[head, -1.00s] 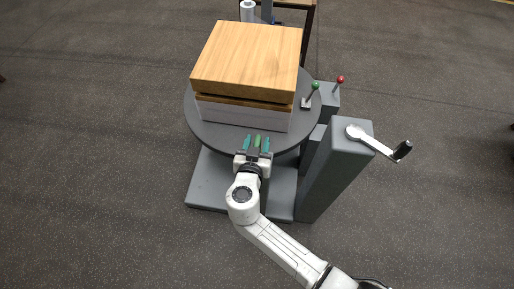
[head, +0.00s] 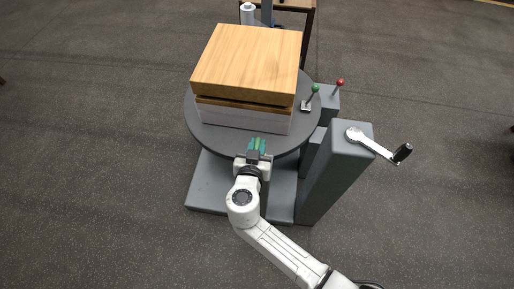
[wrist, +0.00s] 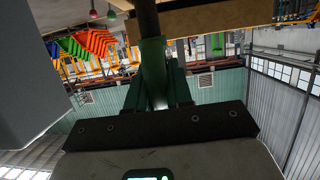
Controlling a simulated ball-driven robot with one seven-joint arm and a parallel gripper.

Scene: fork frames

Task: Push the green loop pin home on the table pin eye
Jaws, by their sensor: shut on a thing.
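A green upright piece (head: 257,144), which I take to be the green loop pin, stands at the near edge of the round grey table (head: 205,137). My gripper (head: 257,147) is shut on it, with teal fingers on both sides. In the wrist view the green pin (wrist: 153,70) shows as a green cylinder between the fingers, with a dark rod above it. The pin eye cannot be made out, and neither can how deep the pin sits.
A wooden-topped box (head: 248,62) stands on the round table just beyond my gripper. A green-knobbed lever (head: 315,88) and a red-knobbed lever (head: 340,83) stand at the right. A grey post (head: 338,170) with a crank handle (head: 378,144) rises close right of my arm.

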